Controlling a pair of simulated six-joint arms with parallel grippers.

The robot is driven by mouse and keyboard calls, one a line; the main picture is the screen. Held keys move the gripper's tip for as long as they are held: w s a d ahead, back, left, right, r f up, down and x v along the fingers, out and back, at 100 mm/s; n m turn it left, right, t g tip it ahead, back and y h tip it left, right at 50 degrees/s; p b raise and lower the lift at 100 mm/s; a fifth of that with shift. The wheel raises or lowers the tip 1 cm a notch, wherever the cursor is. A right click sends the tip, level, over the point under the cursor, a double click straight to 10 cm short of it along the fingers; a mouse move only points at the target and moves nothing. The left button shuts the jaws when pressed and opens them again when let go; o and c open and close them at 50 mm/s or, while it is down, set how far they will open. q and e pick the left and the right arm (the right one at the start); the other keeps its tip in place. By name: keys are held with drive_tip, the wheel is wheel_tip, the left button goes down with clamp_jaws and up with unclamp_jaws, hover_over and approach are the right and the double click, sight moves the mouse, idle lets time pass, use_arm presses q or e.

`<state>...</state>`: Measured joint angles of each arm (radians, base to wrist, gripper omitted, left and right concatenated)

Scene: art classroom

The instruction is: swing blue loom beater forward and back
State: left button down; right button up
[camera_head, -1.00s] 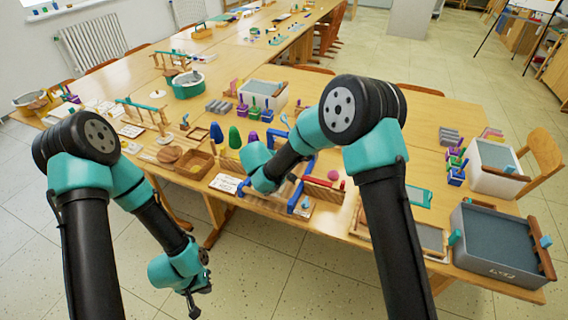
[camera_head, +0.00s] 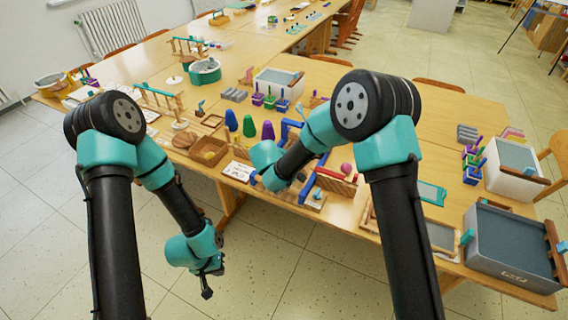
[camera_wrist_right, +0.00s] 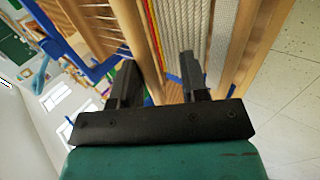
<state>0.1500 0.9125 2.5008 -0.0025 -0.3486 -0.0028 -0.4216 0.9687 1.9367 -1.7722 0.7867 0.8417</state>
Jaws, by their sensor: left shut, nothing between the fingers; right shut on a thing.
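The blue loom (camera_head: 311,178) stands at the near edge of the table in the head view, partly hidden behind my right arm. In the right wrist view my right gripper (camera_wrist_right: 159,64) reaches in at the loom, close to wooden bars and pale, yellow and red threads (camera_wrist_right: 185,25). A small blue part, which looks like the beater (camera_wrist_right: 172,78), shows between its fingers, and the jaws are shut on it. My left gripper (camera_head: 208,288) is shut and empty, hanging over the floor in front of the table.
Green (camera_head: 248,126) and purple (camera_head: 268,130) cones stand left of the loom, with a wooden box (camera_head: 208,152) farther left. A red bar (camera_head: 337,177) and pink ball (camera_head: 346,167) are just right of it. A grey bin (camera_head: 490,262) stands at the right corner.

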drive_tip(key=o, duration=0.3)
drive_tip(key=shift+s+f, duration=0.15)
drive_tip(key=shift+f, duration=0.05)
drive_tip(key=shift+r, duration=0.15)
drive_tip(key=shift+s+a+r, duration=0.1)
drive_tip(key=shift+s+r, duration=0.05)
drive_tip(key=shift+r, duration=0.35)
drive_tip(key=v, duration=1.6)
drive_tip(key=shift+a, duration=0.15)
